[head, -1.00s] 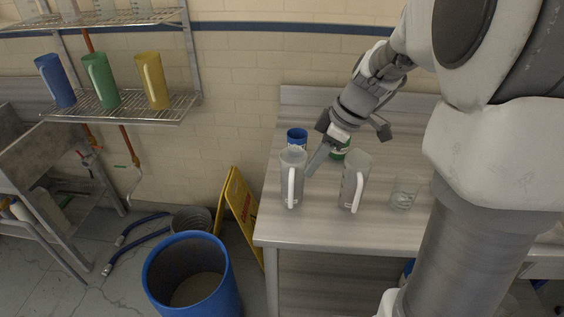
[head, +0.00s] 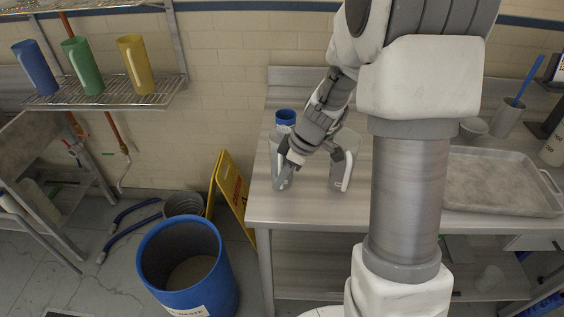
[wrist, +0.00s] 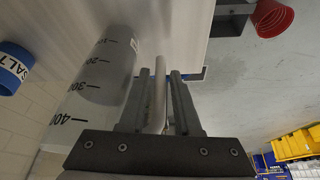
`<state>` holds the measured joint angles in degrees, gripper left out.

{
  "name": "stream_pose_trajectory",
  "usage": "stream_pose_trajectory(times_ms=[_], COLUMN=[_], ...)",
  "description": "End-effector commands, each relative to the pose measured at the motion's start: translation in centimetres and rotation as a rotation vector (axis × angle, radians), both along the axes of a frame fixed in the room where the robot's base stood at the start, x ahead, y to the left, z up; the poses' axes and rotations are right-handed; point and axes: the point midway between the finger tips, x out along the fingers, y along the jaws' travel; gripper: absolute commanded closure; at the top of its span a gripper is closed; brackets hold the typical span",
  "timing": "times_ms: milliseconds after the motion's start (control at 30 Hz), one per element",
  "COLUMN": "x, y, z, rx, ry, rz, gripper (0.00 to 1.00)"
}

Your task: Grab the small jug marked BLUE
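Two greyish see-through jugs with pale handles stand on the counter: a left jug (head: 277,178) and a right jug (head: 339,176). My gripper (head: 290,163) is at the handle side of the left jug and hides part of it. In the wrist view, the jug (wrist: 98,85) bears measuring marks, and its pale handle (wrist: 160,90) lies between my two fingers (wrist: 162,105). Narrow gaps seem to show on both sides of the handle, so the fingers look open around it. I cannot read the word BLUE on either jug.
A blue tin (head: 286,117) stands behind the left jug; its SALT label shows in the wrist view (wrist: 14,67). A metal tray (head: 500,180) lies right on the counter. Blue, green and yellow jugs stand on a wall shelf (head: 110,97). A blue bin (head: 187,268) stands below left.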

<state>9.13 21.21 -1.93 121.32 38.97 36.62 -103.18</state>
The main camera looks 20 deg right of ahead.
Motion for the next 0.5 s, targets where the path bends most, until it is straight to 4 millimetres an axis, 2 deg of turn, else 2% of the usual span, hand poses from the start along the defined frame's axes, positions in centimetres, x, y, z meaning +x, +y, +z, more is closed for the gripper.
stream_pose_trajectory(times_ms=[167, 333, 367, 500], x=[0.01, 0.02, 0.02, 0.02], y=[0.01, 0.01, 0.01, 0.0], z=[-0.01, 0.02, 0.02, 0.04], rx=[0.0, 0.0, 0.0, 0.0], ry=[0.0, -0.001, 0.0, -0.001], rz=[0.0, 0.0, 0.0, 0.0], gripper=[0.68, 0.97, 1.0, 1.0])
